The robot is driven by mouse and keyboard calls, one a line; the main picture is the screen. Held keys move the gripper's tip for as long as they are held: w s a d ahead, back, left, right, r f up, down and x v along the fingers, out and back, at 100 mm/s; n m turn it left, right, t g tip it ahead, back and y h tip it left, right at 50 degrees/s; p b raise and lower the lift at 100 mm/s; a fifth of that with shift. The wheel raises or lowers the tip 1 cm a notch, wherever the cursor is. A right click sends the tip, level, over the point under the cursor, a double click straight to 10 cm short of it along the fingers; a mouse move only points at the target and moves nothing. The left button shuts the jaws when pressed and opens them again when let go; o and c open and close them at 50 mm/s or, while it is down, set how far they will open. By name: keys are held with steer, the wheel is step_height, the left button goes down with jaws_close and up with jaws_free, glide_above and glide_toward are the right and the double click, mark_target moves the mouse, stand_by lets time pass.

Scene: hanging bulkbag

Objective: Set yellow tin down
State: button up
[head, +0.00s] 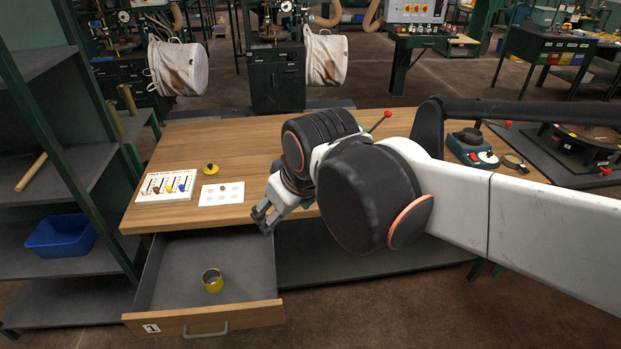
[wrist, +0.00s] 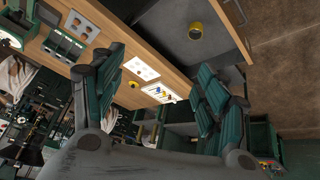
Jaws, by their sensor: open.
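The yellow tin (head: 212,280) stands in the open drawer, toward its front. It looks upright, and its open top shows a dark inside. It also shows in the wrist view (wrist: 195,31), near the top. My gripper (head: 264,216) is open and empty, above the drawer's back right corner and near the table's front edge. It is apart from the tin, up and to the right of it in the head view. In the wrist view the two fingers (wrist: 160,92) are spread wide with nothing between them. A yellow lid with a dark knob (head: 211,169) lies on the table.
The open drawer (head: 166,273), labelled 1, is otherwise empty. On the wooden table (head: 235,140) lie a white board with coloured pieces (head: 165,187) and a white card with round spots (head: 221,194). A shelf with a blue bin (head: 62,236) stands left.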

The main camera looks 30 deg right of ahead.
steer(key=s+d+f+m+t, duration=0.1)
steer(key=s+m, duration=0.2)
steer(key=s, duration=0.3)
steer(key=shift+d, duration=0.4)
